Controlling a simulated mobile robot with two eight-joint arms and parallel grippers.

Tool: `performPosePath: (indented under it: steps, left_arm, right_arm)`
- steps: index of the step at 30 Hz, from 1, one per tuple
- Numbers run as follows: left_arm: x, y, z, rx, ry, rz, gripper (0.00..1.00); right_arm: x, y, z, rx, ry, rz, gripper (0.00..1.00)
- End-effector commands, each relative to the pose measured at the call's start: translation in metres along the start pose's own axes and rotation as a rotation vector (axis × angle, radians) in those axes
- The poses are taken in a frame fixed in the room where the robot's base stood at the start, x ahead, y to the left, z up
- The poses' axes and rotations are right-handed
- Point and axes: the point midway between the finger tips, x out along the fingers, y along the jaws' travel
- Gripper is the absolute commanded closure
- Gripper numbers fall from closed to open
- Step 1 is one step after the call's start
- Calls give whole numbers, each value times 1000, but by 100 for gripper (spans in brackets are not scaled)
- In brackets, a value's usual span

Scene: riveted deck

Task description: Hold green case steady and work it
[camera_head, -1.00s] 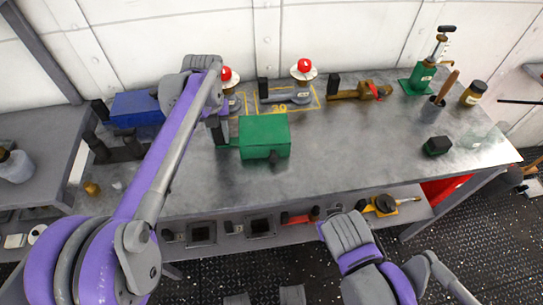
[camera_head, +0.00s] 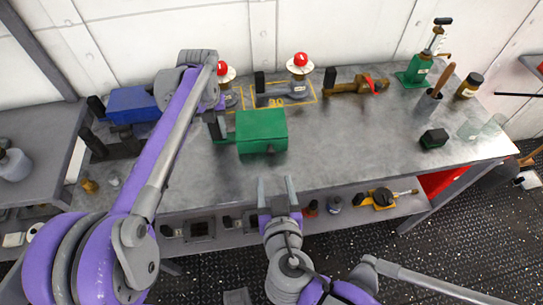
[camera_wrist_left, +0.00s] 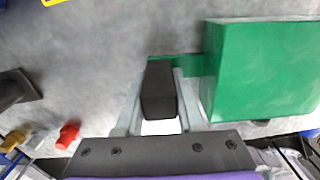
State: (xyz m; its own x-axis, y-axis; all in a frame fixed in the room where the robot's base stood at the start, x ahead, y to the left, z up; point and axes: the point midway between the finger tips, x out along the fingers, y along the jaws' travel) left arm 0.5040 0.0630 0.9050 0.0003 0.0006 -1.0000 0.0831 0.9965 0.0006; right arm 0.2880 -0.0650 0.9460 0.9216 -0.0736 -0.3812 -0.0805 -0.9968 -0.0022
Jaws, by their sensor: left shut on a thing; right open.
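The green case (camera_head: 262,131) sits on the grey metal bench. In the left wrist view it is a large green block (camera_wrist_left: 262,70) at the right, with a dark upright handle (camera_wrist_left: 158,90) on a green base beside it. My left gripper (camera_wrist_left: 158,108) is shut on that dark handle. In the head view the left gripper (camera_head: 214,122) is at the case's left side, partly hidden by my arm. My right gripper (camera_head: 276,190) is open and empty, with its fingers pointing up the picture at the bench's front edge, below the case and apart from it.
A blue case (camera_head: 132,104) lies to the left. Behind stand red-topped devices (camera_head: 300,66) and a brown clamp-like tool (camera_head: 362,82). A green jack (camera_head: 418,70), a cup with a brown handle (camera_head: 430,102) and a dark green block (camera_head: 434,138) are at the right. The front centre-right bench is clear.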

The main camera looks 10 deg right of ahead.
Motion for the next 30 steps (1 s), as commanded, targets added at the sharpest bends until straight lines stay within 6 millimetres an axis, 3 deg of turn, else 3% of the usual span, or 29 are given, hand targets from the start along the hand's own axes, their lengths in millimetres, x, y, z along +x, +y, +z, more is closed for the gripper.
performPosePath:
  steps: [21, 30]
  left_arm:
    - [0, 0, 0, 0, -1, 0, 100]
    - [0, 0, 0, 0, -1, 0, 100]
  right_arm:
    - [97, 2, 0, -1, -2, 6, 36]
    - [112, 2, 0, -1, -2, 3, 36]
